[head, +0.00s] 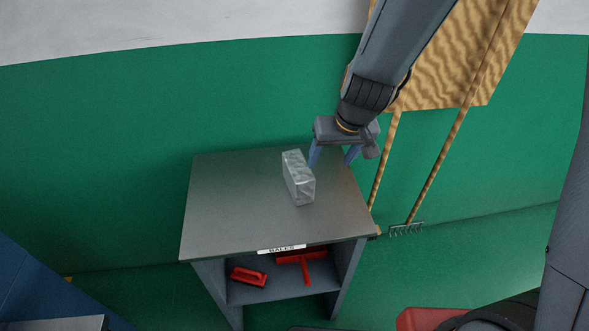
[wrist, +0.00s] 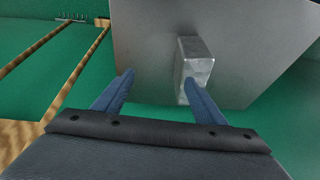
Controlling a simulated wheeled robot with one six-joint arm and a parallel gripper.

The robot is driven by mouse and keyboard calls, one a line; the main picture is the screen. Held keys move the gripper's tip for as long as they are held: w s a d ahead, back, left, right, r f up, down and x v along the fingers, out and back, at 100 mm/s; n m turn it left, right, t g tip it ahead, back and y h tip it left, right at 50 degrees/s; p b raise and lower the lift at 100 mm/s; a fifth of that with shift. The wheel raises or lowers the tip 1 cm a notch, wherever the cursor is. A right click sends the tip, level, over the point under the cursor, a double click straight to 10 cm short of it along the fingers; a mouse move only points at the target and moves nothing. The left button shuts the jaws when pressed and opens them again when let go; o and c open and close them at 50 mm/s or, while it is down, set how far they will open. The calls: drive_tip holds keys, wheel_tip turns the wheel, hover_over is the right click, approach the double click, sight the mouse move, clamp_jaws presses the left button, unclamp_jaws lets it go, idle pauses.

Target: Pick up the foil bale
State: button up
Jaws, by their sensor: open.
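The foil bale (head: 299,178) is a silvery, crinkled rectangular block. It lies on the grey metal top of the bales table (head: 225,215), right of the middle and toward the back. My gripper (head: 334,158) is open and empty, with its blue fingers over the back right part of the table, to the right of the bale. In the wrist view the bale (wrist: 194,61) is beyond the fingertips of my gripper (wrist: 159,84), in line with the right finger, which overlaps its near end in the picture. I cannot tell whether that finger touches it.
A shelf under the tabletop holds a red brush (head: 249,277) and a red-headed tool (head: 302,262). A rake (head: 407,228) and another wooden handle lean at the right, by a tan patterned panel (head: 455,60). The tabletop left of the bale is clear.

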sight(298, 166)
drive_tip(key=shift+n+t, duration=0.4)
drive_tip(key=shift+n, duration=0.3)
drive_tip(key=a, duration=0.2)
drive_tip(key=w+a+p, duration=0.1)
drive_tip(key=a, duration=0.2)
drive_tip(key=w+a+f+p, duration=0.1)
drive_tip(key=a, duration=0.2)
drive_tip(key=shift+w, duration=0.15)
drive_tip(key=shift+s+a+f, duration=0.1)
drive_tip(key=shift+s+f, duration=0.25)
drive_tip(key=shift+s, duration=0.3)
drive_tip(key=shift+s+f, duration=0.15)
drive_tip(key=shift+f, duration=0.45)
drive_tip(key=shift+b+x, duration=2.65)
drive_tip(key=shift+x, duration=0.85)
drive_tip(key=shift+f, duration=0.25)
drive_tip(key=c, duration=1.4)
drive_tip(key=shift+o, duration=0.2)
drive_tip(key=shift+r, duration=0.1)
